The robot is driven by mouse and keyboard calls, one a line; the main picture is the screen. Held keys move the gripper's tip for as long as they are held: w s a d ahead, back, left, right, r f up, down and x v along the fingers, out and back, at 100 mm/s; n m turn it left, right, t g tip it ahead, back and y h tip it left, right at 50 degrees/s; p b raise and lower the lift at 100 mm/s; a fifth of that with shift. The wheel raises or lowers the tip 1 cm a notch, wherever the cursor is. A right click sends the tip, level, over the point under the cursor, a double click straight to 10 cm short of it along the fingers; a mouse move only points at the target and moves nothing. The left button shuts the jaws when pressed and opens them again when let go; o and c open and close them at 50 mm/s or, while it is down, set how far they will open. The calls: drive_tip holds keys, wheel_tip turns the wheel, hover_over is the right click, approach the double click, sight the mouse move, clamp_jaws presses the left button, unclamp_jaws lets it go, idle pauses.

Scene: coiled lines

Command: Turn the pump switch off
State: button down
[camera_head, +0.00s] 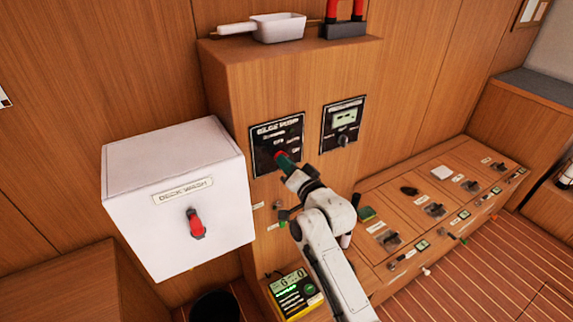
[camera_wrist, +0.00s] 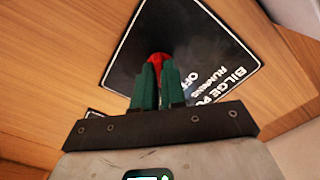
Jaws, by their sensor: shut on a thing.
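The black bilge pump panel (camera_head: 264,140) is on the wooden cabinet front, with white lettering. In the wrist view the panel (camera_wrist: 200,38) shows words including "RUNNING" and "OFF". A red switch knob (camera_wrist: 157,59) sits on it, and a bit of the red (camera_head: 281,155) shows in the head view. My gripper (camera_wrist: 157,74) has its green fingers closed around the knob. In the head view my gripper (camera_head: 284,160) reaches the lower part of the panel. The fingers hide most of the knob, and I cannot tell which mark it points to.
A white deck wash box (camera_head: 128,168) with a red handle (camera_head: 196,223) juts out left of the panel. A second panel (camera_head: 342,122) with a display is on the right. A low bench (camera_head: 462,160) with several latches runs along the right. A white scoop (camera_head: 275,28) lies on top.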

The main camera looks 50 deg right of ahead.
drive_tip(key=shift+f, duration=0.1)
drive_tip(key=n+b, duration=0.5)
drive_tip(key=n, duration=0.3)
drive_tip(key=shift+n+b, duration=0.35)
drive_tip(key=shift+n, duration=0.05)
idle(0.5)
drive_tip(key=c, duration=1.2)
unclamp_jaws()
drive_tip(key=shift+s, duration=0.1)
drive_tip(key=b+v, duration=0.1)
drive_tip(key=v, duration=0.9)
drive_tip(key=shift+s+b, duration=0.3)
drive_tip(key=shift+s, duration=0.05)
